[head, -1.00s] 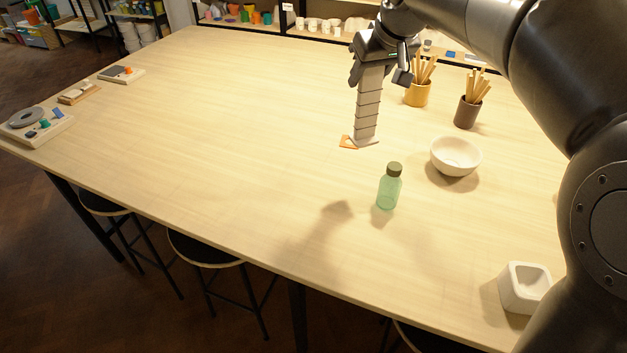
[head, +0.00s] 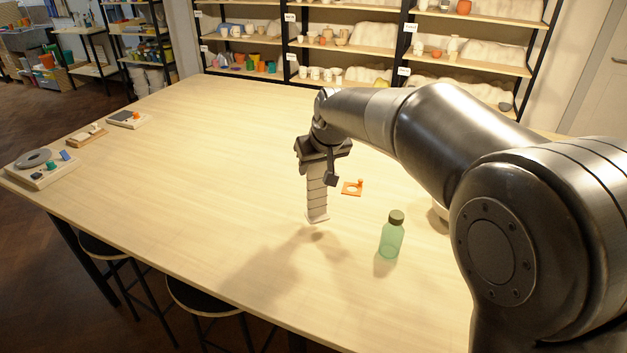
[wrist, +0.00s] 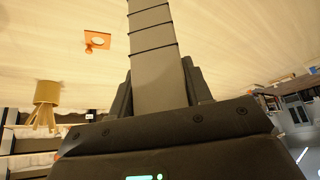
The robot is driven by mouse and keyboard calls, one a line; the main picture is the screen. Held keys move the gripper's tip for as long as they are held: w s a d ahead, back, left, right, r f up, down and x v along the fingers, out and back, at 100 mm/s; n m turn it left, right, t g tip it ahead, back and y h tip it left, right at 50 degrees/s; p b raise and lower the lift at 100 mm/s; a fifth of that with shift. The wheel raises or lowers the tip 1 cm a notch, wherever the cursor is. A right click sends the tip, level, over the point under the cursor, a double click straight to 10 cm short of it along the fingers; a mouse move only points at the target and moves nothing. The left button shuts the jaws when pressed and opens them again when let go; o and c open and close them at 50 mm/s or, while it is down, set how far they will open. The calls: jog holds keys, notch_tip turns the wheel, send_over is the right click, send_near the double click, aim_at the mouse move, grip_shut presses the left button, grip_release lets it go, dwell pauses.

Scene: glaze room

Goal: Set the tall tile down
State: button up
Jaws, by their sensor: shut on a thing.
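The tall tile (head: 316,198) is a narrow grey-white slab with dark bands across it and a wider foot at its lower end. It hangs upright below my gripper (head: 320,160), which is shut on its upper part. Its foot appears to be a little above the table (head: 200,160), with a shadow beside it. In the wrist view the tile (wrist: 155,50) runs up from between my gripper's fingers (wrist: 160,95).
A small orange piece with a round opening (head: 351,188) lies right of the tile. A green bottle (head: 391,236) stands nearer, to the right. A tan cup with sticks (wrist: 46,93) shows in the wrist view.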

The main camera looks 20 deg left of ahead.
jog(key=shift+a+f, duration=0.35)
jog(key=shift+f, duration=1.9)
jog(key=o, duration=1.4)
jog(key=shift+f, duration=0.1)
jog(key=shift+o, duration=0.2)
jog(key=shift+d+r, duration=0.1)
jog(key=shift+r, duration=0.25)
send_near(314, 178)
jog(key=shift+w, duration=0.6)
